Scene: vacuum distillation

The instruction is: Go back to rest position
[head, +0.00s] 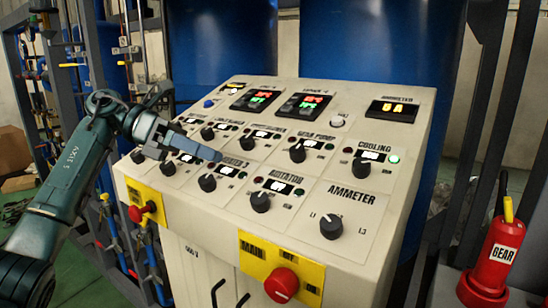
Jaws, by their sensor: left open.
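My left arm comes in from the left, and my left gripper (192,122) is open in front of the left part of the control panel (225,215). One finger points up and the other reaches right across the panel's left knobs, hiding part of their labels. No object shows between the fingers. I cannot tell whether the lower finger touches the panel. My right gripper is not in view.
The sloped panel carries several black knobs, lit displays and a red main switch (282,284) on a yellow plate. Another red switch (136,214) sits at its left. Blue tanks (222,45) stand behind. A red gear device (492,262) is at right. Pipework stands at left.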

